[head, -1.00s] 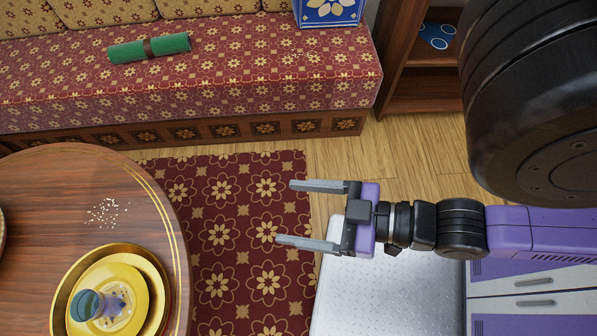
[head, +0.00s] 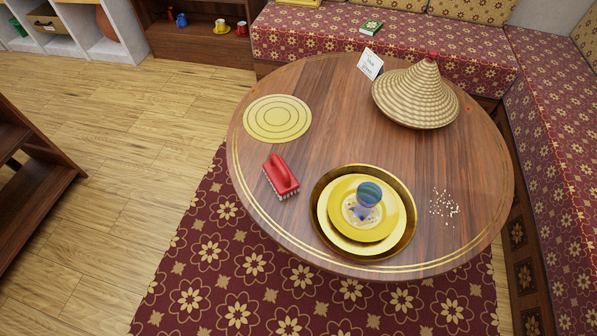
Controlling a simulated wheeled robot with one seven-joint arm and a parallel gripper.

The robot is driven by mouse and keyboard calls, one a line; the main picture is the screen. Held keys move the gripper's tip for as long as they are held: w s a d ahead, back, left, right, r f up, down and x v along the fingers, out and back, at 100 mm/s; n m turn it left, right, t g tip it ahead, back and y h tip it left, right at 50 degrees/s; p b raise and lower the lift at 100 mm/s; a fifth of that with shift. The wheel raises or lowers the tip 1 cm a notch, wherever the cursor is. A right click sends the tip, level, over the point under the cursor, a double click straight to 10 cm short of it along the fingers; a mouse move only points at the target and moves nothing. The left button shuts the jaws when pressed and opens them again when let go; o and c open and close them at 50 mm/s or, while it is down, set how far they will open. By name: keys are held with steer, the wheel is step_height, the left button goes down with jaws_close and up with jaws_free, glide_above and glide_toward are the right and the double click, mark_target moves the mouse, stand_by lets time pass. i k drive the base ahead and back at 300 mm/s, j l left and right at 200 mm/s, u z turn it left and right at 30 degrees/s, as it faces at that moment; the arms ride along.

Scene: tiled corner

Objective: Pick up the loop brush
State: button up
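A red brush with a loop-shaped handle and pale bristles (head: 281,178) rests bristles down on the round wooden table (head: 330,110), near the table's left edge. It stands left of the gold tray and just below the round yellow mat, touching neither. My gripper and arm are not in view.
The gold tray (head: 318,222) holds stacked yellow plates (head: 331,208) and a blue-green goblet-like item (head: 368,195). Crumbs (head: 444,205), a yellow mat (head: 277,119), a woven cone cover (head: 417,95) and a small card (head: 370,63) share the table. Open wooden floor (head: 120,150) lies left.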

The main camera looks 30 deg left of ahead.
mark_target(284, 181)
steer(key=z, duration=1.3)
steer(key=u, duration=2.35)
steer(key=i+l+u, duration=0.2)
steer(key=l+u, duration=0.2)
steer(key=l, duration=0.15)
steer(key=i+l+u, duration=0.15)
steer(key=l+u, duration=0.25)
steer(key=l, duration=0.15)
steer(key=l+u, duration=0.4)
steer(key=l, duration=0.2)
